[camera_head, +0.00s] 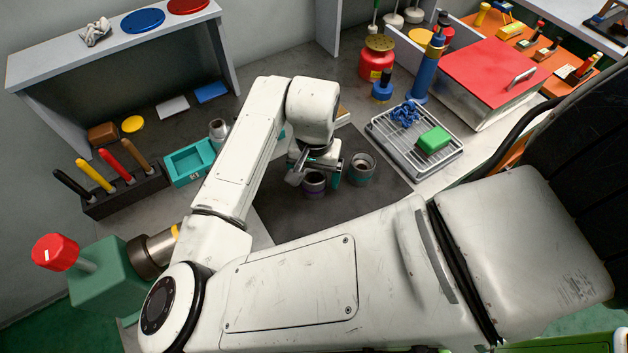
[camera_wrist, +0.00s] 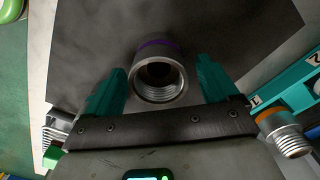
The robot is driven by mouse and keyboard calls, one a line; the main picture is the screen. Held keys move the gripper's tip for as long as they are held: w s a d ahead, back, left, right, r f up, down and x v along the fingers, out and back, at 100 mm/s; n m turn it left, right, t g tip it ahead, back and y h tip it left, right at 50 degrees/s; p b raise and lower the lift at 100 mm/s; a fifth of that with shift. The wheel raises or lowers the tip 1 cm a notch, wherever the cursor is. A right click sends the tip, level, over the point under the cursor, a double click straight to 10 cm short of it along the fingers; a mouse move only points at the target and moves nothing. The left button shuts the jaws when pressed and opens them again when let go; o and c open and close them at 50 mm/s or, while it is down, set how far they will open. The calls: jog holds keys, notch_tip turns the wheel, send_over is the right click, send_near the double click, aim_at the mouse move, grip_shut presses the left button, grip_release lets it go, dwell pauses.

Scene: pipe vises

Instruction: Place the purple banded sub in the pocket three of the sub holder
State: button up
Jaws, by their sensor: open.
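The purple banded sub (camera_head: 314,183) stands on the dark mat. In the wrist view this sub (camera_wrist: 160,76) shows its threaded open mouth, with a purple band behind the rim. My gripper (camera_wrist: 160,66) is open, its teal fingers on either side of the sub with visible gaps. In the head view my gripper (camera_head: 321,167) is above and beside the sub, partly hiding it. Part of a teal holder (camera_wrist: 288,88) with number labels 1 and 2 shows at the right of the wrist view; pocket three is not visible. An orange banded sub (camera_wrist: 285,134) is by label 1.
Another sub (camera_head: 361,168) stands on the mat (camera_head: 385,190) just right of my gripper. A wire tray (camera_head: 448,157) with a green block (camera_head: 434,139) lies further right. A teal open box (camera_head: 190,163) is left of my arm.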

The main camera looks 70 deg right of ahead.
jog(key=c, duration=1.4)
jog(key=shift+r, duration=0.1)
jog(key=shift+r, duration=0.6)
jog(key=s+a+r, duration=0.1)
jog(key=s+r, duration=0.3)
jog(key=s+a+r, duration=0.1)
jog(key=s+r, duration=0.2)
jog(key=s, duration=0.2)
jog(key=s+a+r+p, duration=0.1)
jog(key=s+r, duration=0.3)
jog(key=shift+s+a+r, duration=0.25)
jog(key=shift+a+r, duration=0.05)
jog(key=shift+a, duration=0.1)
